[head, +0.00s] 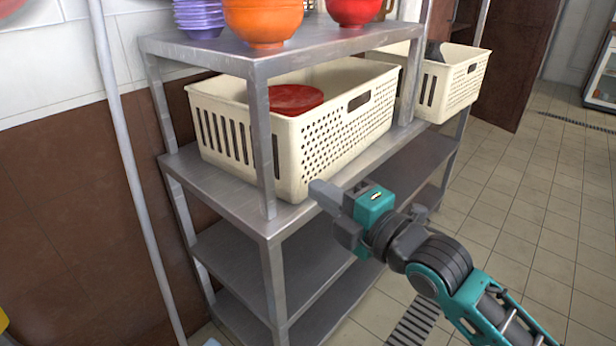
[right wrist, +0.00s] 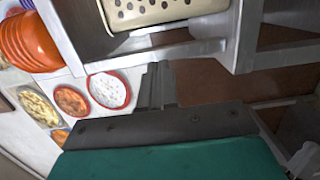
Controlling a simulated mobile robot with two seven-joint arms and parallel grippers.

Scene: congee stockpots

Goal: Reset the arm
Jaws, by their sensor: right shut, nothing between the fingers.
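My right gripper (head: 322,192) is in the head view, at the front edge of the metal shelf rack, just below the cream basket (head: 345,140). It is shut and empty. The right wrist view shows its closed fingers (right wrist: 158,85) pointing toward the rack, with part of the cream basket (right wrist: 150,12) above them. I cannot tell whether the fingers touch the rack. My right arm reaches in from the lower right. My left gripper is not in view.
The metal rack (head: 195,170) holds the basket with a red lid (head: 295,98) inside. A second cream basket (head: 455,85) stands behind. Orange bowls (head: 262,22), red bowls (head: 353,10) and purple bowls (head: 198,18) sit on top. Tiled floor (head: 510,190) is free at right.

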